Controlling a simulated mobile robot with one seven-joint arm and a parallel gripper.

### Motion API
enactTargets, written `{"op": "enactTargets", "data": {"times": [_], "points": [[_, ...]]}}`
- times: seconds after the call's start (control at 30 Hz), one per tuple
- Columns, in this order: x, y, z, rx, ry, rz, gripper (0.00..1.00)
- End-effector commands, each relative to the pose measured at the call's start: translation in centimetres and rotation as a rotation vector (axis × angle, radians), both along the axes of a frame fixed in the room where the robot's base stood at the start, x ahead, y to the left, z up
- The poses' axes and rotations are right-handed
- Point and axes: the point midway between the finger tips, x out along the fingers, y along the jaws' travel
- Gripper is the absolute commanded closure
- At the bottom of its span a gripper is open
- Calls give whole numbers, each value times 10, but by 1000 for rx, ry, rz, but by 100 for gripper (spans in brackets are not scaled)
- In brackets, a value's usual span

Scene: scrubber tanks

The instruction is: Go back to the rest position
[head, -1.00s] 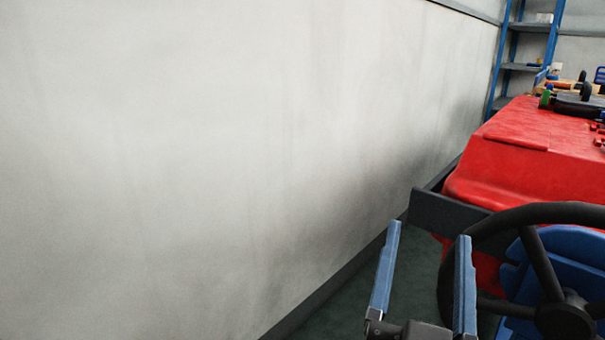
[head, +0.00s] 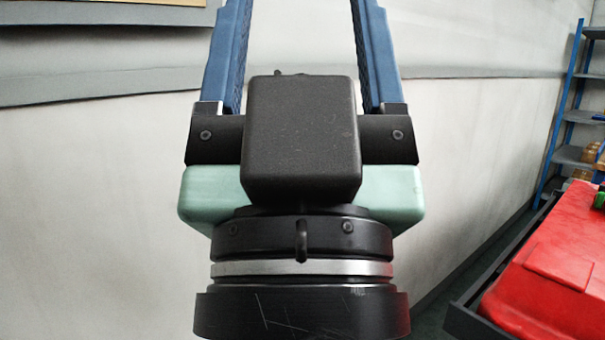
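The fingertips are cut off by the top edge. The black and pale green gripper body and the wrist below it hide the middle of the scene.
A red scrubber machine (head: 560,260) with a dark edge stands at the lower right. A blue-framed shelf (head: 566,115) with things on it stands at the far right. A pale wall (head: 100,200) fills the left and the background.

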Motion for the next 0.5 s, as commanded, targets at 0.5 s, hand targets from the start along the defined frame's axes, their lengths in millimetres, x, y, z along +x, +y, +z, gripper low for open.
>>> {"op": "enactTargets", "data": {"times": [0.5], "points": [[0,0,174,1,1,1,30]]}}
